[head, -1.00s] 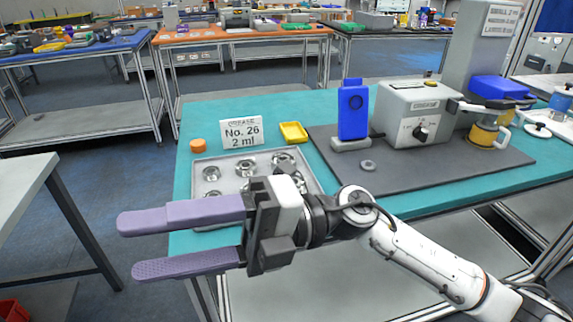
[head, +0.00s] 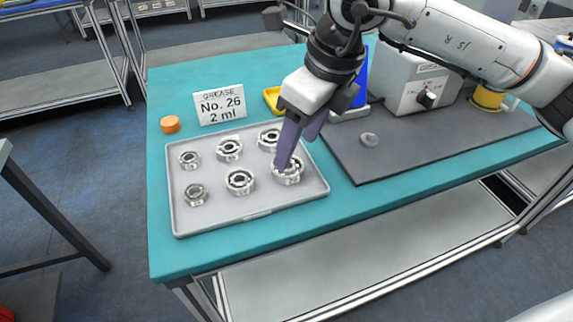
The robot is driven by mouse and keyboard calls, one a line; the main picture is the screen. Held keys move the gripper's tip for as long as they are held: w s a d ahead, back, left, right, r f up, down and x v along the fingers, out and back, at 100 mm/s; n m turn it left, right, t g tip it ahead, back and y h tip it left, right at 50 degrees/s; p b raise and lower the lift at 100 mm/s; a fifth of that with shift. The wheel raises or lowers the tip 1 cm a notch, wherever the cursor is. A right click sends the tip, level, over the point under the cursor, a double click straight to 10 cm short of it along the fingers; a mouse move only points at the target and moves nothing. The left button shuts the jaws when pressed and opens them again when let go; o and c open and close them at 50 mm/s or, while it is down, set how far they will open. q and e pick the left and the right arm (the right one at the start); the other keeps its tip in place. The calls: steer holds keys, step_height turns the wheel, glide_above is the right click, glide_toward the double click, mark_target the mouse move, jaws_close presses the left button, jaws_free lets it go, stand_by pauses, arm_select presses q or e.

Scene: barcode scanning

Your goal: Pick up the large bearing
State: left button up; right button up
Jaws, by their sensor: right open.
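A grey tray (head: 208,221) on the teal table holds several metal bearings in two rows. The smaller ones are at the left (head: 189,159) and (head: 195,194). Larger bearings stand in the middle (head: 229,150) and (head: 240,182) and at the right (head: 268,138). My right gripper (head: 292,152) points down over the right side of the tray. Its purple fingers are open, with one fingertip at or just above the front right large bearing (head: 290,176), partly hiding it. I cannot tell whether they touch. My left gripper is not in view.
A grease sign (head: 220,105) and an orange cap (head: 170,124) stand behind the tray. A yellow tray (head: 272,98) is partly behind my gripper.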

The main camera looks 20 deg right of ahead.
steer(key=p+x, duration=0.1)
steer(key=x, duration=0.4)
steer(key=shift+w, duration=0.15)
steer(key=shift+w+a+f, duration=0.1)
steer(key=shift+w+f, duration=0.05)
steer(key=shift+f, duration=0.25)
steer(key=c, duration=1)
